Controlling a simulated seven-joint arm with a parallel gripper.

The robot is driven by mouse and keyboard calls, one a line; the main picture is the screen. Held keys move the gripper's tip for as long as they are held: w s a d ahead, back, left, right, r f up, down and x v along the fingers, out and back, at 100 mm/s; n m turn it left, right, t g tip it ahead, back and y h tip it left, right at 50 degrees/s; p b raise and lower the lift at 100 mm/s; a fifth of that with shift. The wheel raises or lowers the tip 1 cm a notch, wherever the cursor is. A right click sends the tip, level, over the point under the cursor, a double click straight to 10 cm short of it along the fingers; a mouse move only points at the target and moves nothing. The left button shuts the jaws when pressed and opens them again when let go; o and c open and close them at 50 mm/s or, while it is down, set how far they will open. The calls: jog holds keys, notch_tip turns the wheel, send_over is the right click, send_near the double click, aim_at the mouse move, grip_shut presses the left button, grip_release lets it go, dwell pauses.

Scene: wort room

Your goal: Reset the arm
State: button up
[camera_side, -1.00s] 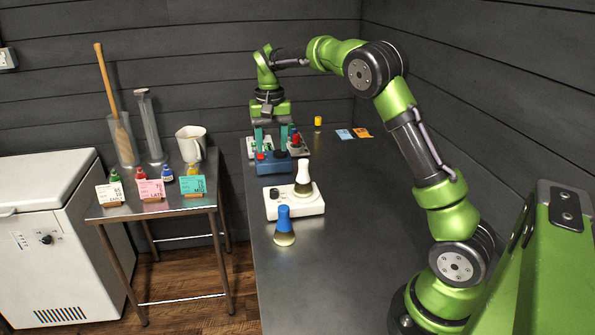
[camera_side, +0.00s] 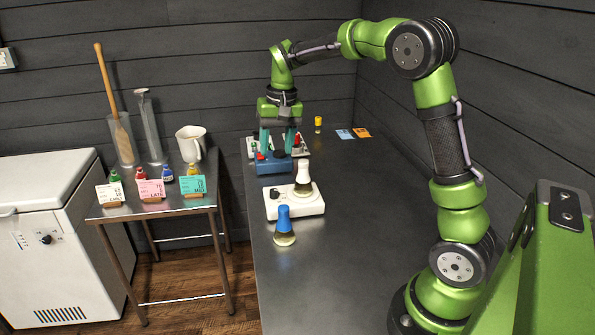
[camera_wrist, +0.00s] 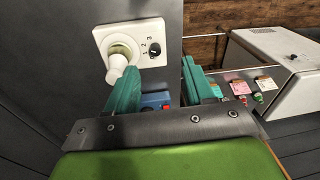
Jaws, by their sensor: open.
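My gripper (camera_side: 278,143) is open, with its two teal fingers pointing down over the blue device (camera_side: 272,164) at the far part of the dark bench. No object shows between the fingers. In the wrist view my gripper (camera_wrist: 160,85) shows its two teal fingers apart, with part of the blue device (camera_wrist: 156,100) behind them. Whether the fingers touch the device cannot be told.
A white stirrer (camera_side: 296,206) carries a white-capped flask (camera_side: 303,178). A blue-capped flask (camera_side: 284,226) stands in front. A yellow-capped vial (camera_side: 318,124) and blue and orange cards (camera_side: 353,134) lie farther back. The right bench is clear. A side table (camera_side: 150,208) stands left.

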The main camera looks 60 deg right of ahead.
jog(key=s+a+r+n+t, duration=0.2)
jog(key=s+a+t, duration=0.1)
jog(key=s+a, duration=0.4)
jog(key=s+a+r+n+t+y, duration=0.1)
jog(key=s+a+r+t, duration=0.1)
jog(key=s+a, duration=0.5)
jog(key=s, duration=0.6)
jog(key=shift+s+n+t+y, duration=0.15)
jog(key=shift+n+t+y, duration=0.15)
jog(key=shift+n+t, duration=0.1)
